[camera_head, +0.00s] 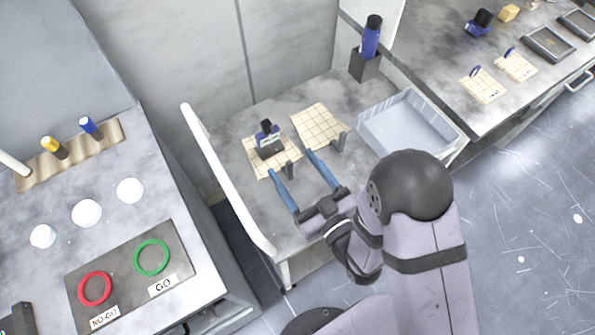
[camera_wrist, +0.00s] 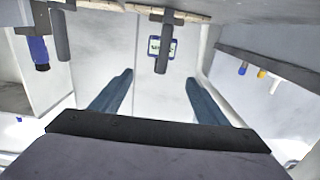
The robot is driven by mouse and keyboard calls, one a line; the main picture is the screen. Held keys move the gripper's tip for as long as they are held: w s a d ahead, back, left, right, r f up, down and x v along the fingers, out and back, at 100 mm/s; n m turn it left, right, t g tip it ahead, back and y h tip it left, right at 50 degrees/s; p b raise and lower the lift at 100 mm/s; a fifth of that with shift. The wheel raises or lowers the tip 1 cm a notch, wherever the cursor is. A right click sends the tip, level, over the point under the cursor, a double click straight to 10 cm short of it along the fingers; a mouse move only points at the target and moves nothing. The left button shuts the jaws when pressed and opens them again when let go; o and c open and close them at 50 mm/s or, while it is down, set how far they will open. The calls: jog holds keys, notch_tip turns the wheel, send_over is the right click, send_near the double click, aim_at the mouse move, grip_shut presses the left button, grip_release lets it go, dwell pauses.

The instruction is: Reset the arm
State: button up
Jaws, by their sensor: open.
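In the wrist view the fingers (camera_wrist: 158,77) also stand apart. A dark device with blue parts (camera_head: 268,143) stands on the left mat (camera_head: 255,165), beyond the left fingertip and apart from it. The right mat (camera_head: 319,122) looks empty.
Short grey posts (camera_head: 340,141) stand at the mats' near edges. A pale wall panel (camera_head: 225,175) borders the bench's left; a clear bin (camera_head: 400,128) is at right. A blue bottle (camera_head: 371,36) sits in a dark holder. The left bench has red (camera_head: 95,289) and green rings (camera_head: 151,257).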

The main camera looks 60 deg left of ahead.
jog(key=shift+d, duration=0.3)
